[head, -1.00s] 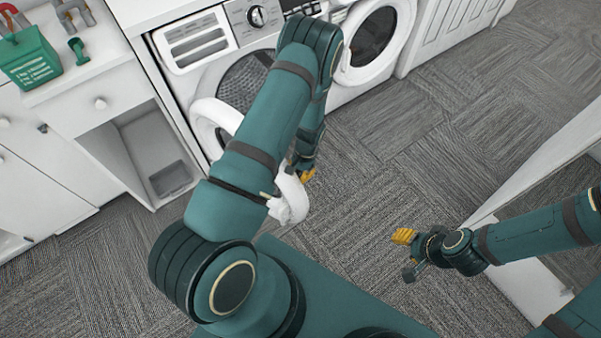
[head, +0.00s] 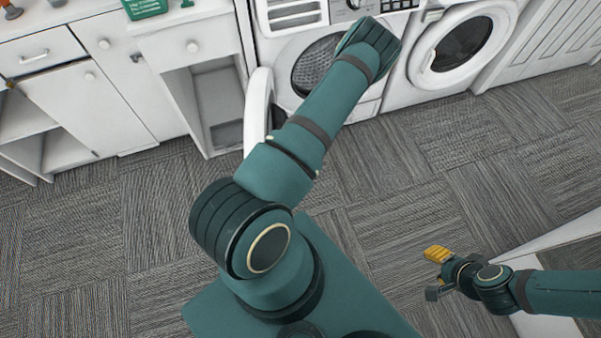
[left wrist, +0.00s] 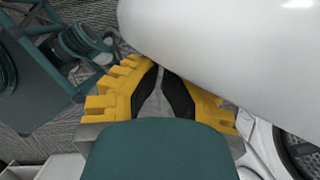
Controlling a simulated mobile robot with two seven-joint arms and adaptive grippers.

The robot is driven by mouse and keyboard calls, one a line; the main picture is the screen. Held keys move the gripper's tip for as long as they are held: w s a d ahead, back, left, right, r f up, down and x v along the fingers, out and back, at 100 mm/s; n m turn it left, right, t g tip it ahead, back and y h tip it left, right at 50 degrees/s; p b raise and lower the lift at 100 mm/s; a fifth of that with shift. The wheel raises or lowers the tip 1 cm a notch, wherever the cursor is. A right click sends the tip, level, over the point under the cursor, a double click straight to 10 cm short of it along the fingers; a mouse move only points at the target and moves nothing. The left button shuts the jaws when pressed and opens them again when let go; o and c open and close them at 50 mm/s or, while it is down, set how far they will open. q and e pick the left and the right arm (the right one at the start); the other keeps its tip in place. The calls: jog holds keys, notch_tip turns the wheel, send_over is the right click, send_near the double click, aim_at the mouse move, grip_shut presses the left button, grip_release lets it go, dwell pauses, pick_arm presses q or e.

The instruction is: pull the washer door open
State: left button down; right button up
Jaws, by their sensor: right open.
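The washer (head: 384,92) stands at the top centre of the head view, its drum opening (head: 314,68) uncovered. Its white round door (head: 257,108) stands swung out on the left, seen nearly edge-on and partly behind my left arm. My left gripper is hidden by that arm in the head view. In the left wrist view its yellow fingers (left wrist: 160,88) are close together and look shut, with a narrow gap between the black pads. A large smooth white surface, probably the door (left wrist: 230,55), covers the area just beyond the fingertips; contact is unclear. My right gripper (head: 435,273) is open and empty, far from the washer.
A second front-loading machine (head: 462,45) with its door closed stands to the right. White cabinets (head: 95,95) with an open niche (head: 212,100) are left of the washer. A white panel (head: 560,245) is beside my right arm. Grey carpet (head: 110,230) is clear at left.

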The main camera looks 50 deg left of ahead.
pick_arm(q)
jog(key=shift+s+a, duration=1.6)
jog(key=shift+s, duration=0.3)
